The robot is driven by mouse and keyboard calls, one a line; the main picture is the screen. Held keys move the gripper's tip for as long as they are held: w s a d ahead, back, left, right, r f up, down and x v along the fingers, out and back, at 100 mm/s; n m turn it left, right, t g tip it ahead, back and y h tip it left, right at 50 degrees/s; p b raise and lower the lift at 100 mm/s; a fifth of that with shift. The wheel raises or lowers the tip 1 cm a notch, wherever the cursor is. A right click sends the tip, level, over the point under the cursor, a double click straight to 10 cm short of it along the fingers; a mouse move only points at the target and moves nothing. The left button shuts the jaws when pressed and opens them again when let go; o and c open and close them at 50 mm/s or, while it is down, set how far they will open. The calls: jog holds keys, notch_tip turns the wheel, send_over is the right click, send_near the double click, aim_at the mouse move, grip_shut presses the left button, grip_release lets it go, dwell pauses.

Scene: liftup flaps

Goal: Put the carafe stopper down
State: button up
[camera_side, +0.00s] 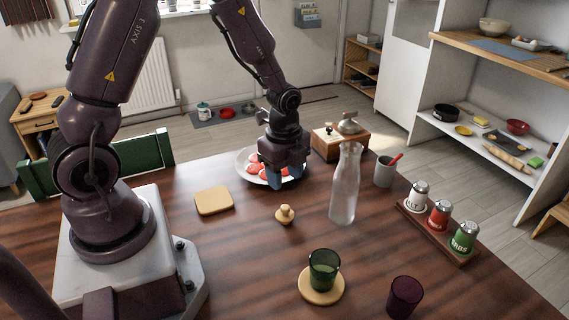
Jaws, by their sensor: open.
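The carafe stopper (285,214) is a small light wooden knob. It stands on the dark wooden table (240,262), left of the clear glass carafe (345,185). The carafe is upright and no stopper shows in its mouth. My gripper (283,184) points down with blue-grey fingertips, behind and above the stopper and apart from it. It is open. It hangs in front of a white plate (243,157) with red and white pieces, and hides part of that plate.
A wooden coaster (214,201) lies left of the stopper. A green glass (323,268) stands on a round coaster in front, with a purple glass (404,297) beside it. A shaker rack (437,233), a grey cup (384,172) and a wooden grinder box (340,142) stand to the right and behind.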

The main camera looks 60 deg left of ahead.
jog(key=s+d+r+n+t, duration=0.15)
jog(key=r+n, duration=0.25)
jog(key=r, duration=0.4)
jog(key=s+d+r+n+t, duration=0.1)
jog(key=s+d+r+n, duration=0.15)
jog(key=r, duration=0.65)
jog(key=s+d+r+n+t, duration=0.2)
jog(key=s+r+n+t, duration=0.1)
jog(key=s+r+n, duration=0.3)
jog(key=s+n, duration=0.2)
jog(key=shift+s+d+r, duration=0.25)
jog(key=shift+s, duration=0.15)
